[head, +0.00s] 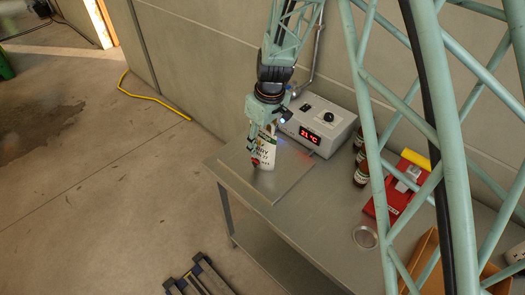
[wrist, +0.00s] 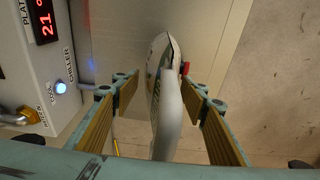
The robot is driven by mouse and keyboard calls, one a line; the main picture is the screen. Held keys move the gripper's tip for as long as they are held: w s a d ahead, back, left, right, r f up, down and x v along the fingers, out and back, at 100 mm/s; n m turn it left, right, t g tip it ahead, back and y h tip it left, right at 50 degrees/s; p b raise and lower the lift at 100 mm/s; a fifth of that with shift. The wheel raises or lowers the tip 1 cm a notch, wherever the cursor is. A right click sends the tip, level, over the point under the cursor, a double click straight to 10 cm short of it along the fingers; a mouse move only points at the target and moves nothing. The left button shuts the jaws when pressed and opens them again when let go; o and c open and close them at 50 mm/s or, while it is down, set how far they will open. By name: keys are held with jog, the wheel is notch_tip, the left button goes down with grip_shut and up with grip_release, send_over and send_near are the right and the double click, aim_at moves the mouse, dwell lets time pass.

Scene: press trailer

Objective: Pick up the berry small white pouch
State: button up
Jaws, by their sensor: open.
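A white pouch (head: 265,154) with dark lettering stands on the grey plate at the left end of the bench. It also shows in the wrist view (wrist: 167,105), seen from above as a narrow upright shape with a small red part at its right side. My gripper (wrist: 161,88) is open, with one finger on each side of the pouch. Gaps show between the pouch and both fingers. In the head view, my gripper (head: 257,142) is down around the pouch and hides part of its top and left side.
A grey control box (head: 318,122) with a red "21 °C" display stands close behind the plate (head: 283,187). Dark bottles (head: 361,173), a red case (head: 393,195) and a round metal lid (head: 365,237) are farther right.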

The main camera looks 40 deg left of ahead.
aim_at(261, 134)
grip_shut()
jog(key=shift+r, duration=0.15)
dwell(0.4)
jog(key=shift+a+r, duration=0.1)
jog(key=shift+r, duration=1.6)
jog(key=s+d+b, duration=0.1)
jog(key=s+d, duration=0.3)
jog(key=s, duration=0.2)
jog(key=s+d+r+b, duration=0.1)
jog(key=s+d, duration=0.3)
jog(key=s, duration=0.3)
jog(key=shift+s+d+r, duration=0.15)
jog(key=shift+d+r, duration=0.05)
jog(key=shift+d, duration=0.2)
